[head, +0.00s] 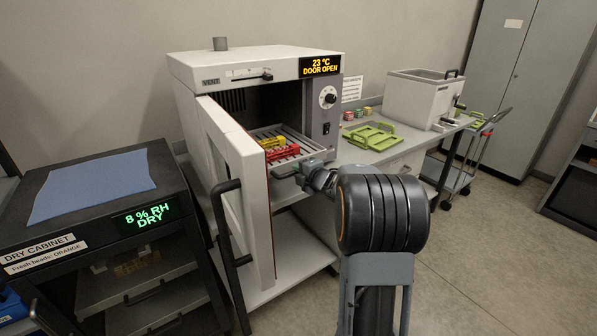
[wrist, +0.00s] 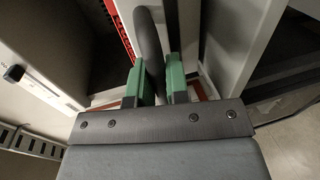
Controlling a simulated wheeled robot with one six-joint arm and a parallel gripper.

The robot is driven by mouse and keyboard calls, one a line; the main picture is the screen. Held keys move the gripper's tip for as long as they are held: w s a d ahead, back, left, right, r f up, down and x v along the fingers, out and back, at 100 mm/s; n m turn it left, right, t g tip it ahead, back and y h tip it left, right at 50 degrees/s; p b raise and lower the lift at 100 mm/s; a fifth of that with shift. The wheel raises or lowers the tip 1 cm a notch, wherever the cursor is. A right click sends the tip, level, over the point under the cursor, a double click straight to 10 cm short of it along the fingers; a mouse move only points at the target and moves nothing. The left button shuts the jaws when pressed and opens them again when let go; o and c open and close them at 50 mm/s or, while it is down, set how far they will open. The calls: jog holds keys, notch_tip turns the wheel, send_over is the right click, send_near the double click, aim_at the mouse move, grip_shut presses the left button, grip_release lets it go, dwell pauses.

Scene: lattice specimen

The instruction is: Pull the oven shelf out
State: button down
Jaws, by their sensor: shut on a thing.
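The oven (head: 255,62) stands open, with its white door (head: 238,180) swung out to the left. My gripper (head: 312,174) is at the shelf's front right, low in the opening. In the wrist view my gripper (wrist: 162,82) has its green pads closed on a dark bar, the shelf handle (wrist: 148,42). My wrist hides part of the shelf front in the head view.
The door's black handle (head: 228,230) juts out left of my arm. A dry cabinet (head: 95,230) stands further left. A bench with a green frame (head: 370,136) and a grey box (head: 420,98) is at right. Floor at the front right is clear.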

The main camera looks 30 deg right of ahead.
jog(key=c, duration=1.1)
grip_release()
jog(key=v, duration=1.3)
jog(key=shift+s+d+r, duration=0.1)
jog(key=shift+s+d, duration=0.05)
jog(key=shift+s, duration=0.2)
